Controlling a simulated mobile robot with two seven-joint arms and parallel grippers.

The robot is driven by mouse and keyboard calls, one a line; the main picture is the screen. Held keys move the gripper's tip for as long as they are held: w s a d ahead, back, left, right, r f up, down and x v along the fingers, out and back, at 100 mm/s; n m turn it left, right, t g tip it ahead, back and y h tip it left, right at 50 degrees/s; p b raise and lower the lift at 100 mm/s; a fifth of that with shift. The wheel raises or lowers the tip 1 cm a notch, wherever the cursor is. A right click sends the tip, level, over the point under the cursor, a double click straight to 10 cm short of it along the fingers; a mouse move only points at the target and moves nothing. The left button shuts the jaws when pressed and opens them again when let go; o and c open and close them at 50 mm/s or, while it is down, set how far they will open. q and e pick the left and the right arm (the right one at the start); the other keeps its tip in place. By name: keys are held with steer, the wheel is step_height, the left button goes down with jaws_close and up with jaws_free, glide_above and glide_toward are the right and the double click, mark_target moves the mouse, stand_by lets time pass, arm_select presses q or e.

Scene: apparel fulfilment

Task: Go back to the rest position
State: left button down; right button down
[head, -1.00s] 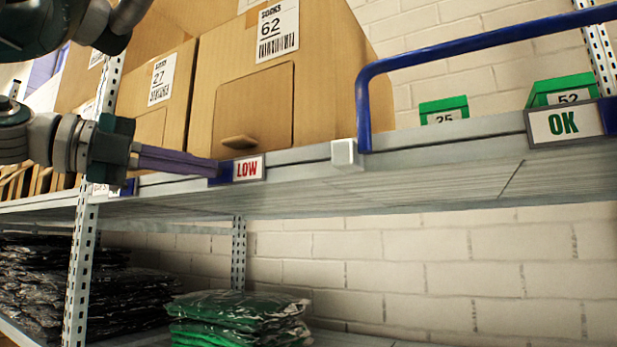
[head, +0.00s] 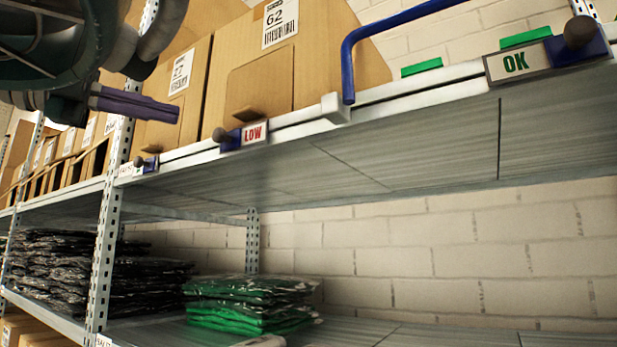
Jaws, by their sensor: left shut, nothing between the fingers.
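My left gripper (head: 178,110) comes in from the upper left in the head view, with its purple-grey fingers closed together and nothing between them. It is in front of the cardboard box labelled 27 (head: 186,80), above the shelf edge and apart from the LOW sign (head: 254,133). The LOW sign sits on the shelf edge with a dark round knob (head: 219,135) at its left. My left arm (head: 80,45) fills the upper left corner. My right gripper is not in view.
An OK sign (head: 516,63) is at the right. Bagged green clothes (head: 245,303) and dark bagged clothes (head: 80,270) lie below. Space beneath the shelf at right is clear.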

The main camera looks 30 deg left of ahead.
arm_select(q)
steer(key=shift+s+a+r, duration=0.1)
steer(key=shift+s+a, duration=0.2)
steer(key=shift+s, duration=0.2)
steer(key=shift+w, duration=0.1)
